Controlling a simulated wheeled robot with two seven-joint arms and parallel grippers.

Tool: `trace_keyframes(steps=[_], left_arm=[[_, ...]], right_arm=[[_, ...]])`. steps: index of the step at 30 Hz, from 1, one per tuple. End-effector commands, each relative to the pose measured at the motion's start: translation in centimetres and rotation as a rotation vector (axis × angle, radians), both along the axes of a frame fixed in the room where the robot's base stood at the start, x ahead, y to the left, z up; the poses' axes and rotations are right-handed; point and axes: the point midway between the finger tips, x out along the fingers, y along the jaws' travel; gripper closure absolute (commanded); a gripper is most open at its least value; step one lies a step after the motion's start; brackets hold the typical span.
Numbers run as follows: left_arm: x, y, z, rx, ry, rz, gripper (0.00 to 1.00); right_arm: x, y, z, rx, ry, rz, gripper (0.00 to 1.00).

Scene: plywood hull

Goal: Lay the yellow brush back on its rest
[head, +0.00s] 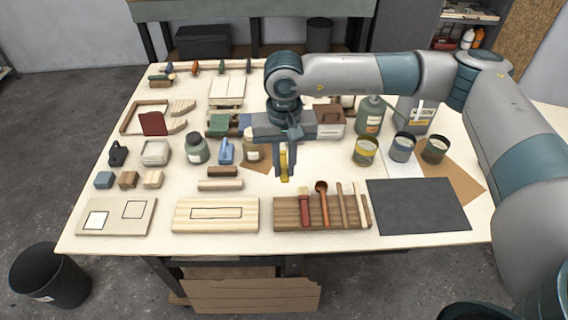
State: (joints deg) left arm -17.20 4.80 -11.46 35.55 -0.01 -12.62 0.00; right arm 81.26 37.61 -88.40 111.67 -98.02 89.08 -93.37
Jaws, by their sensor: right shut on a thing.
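My right gripper (286,150) points down over the middle of the table and is shut on the yellow brush (284,175). The brush hangs roughly upright between the fingers; its upper part is hidden by the gripper. A striped wooden rest (286,213) lies near the front edge, just in front of and below the brush. A red brush (304,208), a brown-red spoon-like tool (323,202) and light wooden sticks (343,205) lie across the rest. Its left end is bare. I cannot tell whether the yellow brush touches anything. My left gripper is not in view.
A pale board with a drawn outline (217,228) lies left of the rest, and a dark mat (418,206) lies right. Open paint tins (365,151) stand behind the mat. Jars and blocks crowd the left and middle. A blue-handled tool (226,151) stands left of the gripper.

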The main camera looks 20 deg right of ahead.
Motion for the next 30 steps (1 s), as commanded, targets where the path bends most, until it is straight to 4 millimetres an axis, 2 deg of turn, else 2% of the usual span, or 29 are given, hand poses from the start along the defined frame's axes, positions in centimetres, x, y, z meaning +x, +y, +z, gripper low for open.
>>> trace_keyframes(steps=[30], left_arm=[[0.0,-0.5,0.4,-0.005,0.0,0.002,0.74]], right_arm=[[-1.9,0.6,-4.6,0.0,0.001,0.002,1.0]])
